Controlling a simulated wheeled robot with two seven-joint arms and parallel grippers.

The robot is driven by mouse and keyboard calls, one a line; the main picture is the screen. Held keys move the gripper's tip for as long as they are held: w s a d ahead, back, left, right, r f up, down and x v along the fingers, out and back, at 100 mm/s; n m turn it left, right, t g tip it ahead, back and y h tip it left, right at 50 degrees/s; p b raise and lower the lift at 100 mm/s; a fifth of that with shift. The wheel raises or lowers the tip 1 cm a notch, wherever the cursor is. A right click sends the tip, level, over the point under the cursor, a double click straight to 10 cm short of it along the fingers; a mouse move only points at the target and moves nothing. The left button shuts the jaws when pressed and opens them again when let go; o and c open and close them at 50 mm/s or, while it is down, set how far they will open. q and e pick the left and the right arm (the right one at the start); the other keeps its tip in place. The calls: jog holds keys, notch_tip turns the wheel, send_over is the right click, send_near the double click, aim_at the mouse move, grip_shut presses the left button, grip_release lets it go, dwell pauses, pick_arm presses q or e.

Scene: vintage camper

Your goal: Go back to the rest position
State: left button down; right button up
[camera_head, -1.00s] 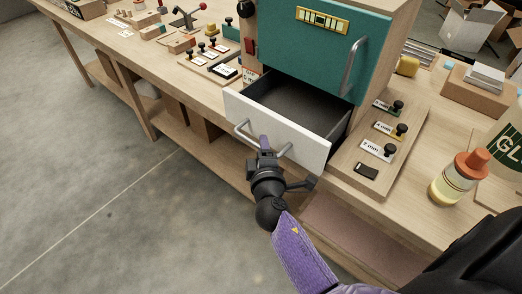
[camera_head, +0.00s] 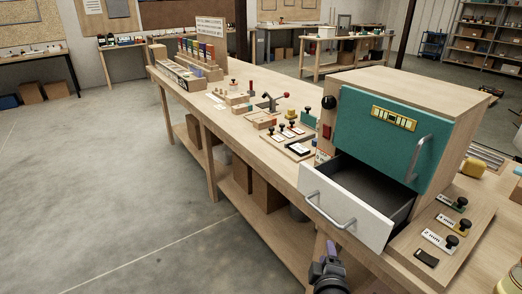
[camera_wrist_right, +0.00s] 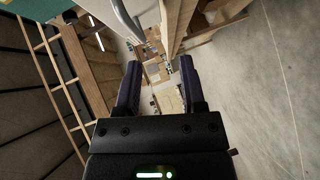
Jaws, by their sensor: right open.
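My right gripper (camera_head: 328,250) is at the bottom of the head view, below the open white drawer (camera_head: 343,208). It is apart from the drawer's metal handle (camera_head: 330,211). In the right wrist view the two purple-padded fingers (camera_wrist_right: 159,88) stand wide apart with nothing between them. A curved metal handle (camera_wrist_right: 127,20) shows at the top of that view, beyond the fingers. My left gripper is not in view.
The drawer belongs to a wooden cabinet with a teal door (camera_head: 385,135) on a long workbench (camera_head: 236,136). Small knobbed blocks (camera_head: 440,238) stand on a board to its right. Open concrete floor (camera_head: 110,190) lies to the left.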

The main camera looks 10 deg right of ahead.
jog(key=s+a+f+m+g+y+b, duration=0.15)
jog(key=s+f+g, duration=0.25)
jog(key=s+f, duration=0.5)
jog(key=s+a+f+m+g+y, duration=0.25)
jog(key=s+f, duration=0.25)
jog(key=f, duration=0.8)
jog(key=s+f+m+g, duration=0.2)
jog(key=s+f, duration=0.3)
jog(key=s, duration=0.8)
jog(key=s+f+m+g+y+b, duration=0.1)
jog(key=s+f+m+g, duration=0.2)
jog(key=s, duration=0.9)
notch_tip(320, 180, down, 3)
jog(key=shift+s+a+r+g, duration=0.1)
jog(key=shift+s+a+g, duration=0.3)
jog(key=shift+g, duration=0.85)
jog(key=shift+w, duration=0.1)
jog(key=shift+c, duration=0.2)
